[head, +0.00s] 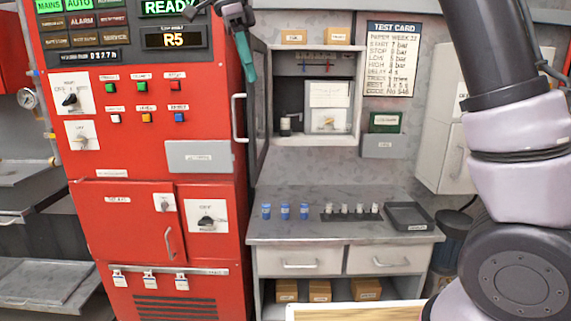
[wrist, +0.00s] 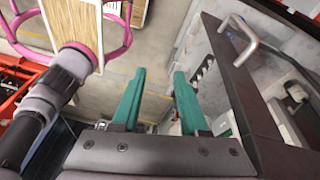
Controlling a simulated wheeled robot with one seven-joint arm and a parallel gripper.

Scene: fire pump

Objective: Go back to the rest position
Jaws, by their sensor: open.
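My gripper (head: 247,62) is in the upper middle of the head view, in front of the right edge of the red pump cabinet (head: 130,235). Only part of it shows there, with a teal finger pointing down. In the wrist view my gripper (wrist: 158,85) shows two teal fingers set apart with nothing between them. The open door (wrist: 235,80) of the wall box is close to the right of the fingers in the wrist view. Whether the gripper touches the door cannot be told.
The wall box (head: 318,95) stands open behind my gripper. Below it a grey bench (head: 310,228) holds blue cylinders (head: 285,211), a rack of small pieces (head: 350,212) and a dark tray (head: 410,215). A test card (head: 392,58) hangs on the wall. A handle (head: 239,118) sticks out beside the cabinet.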

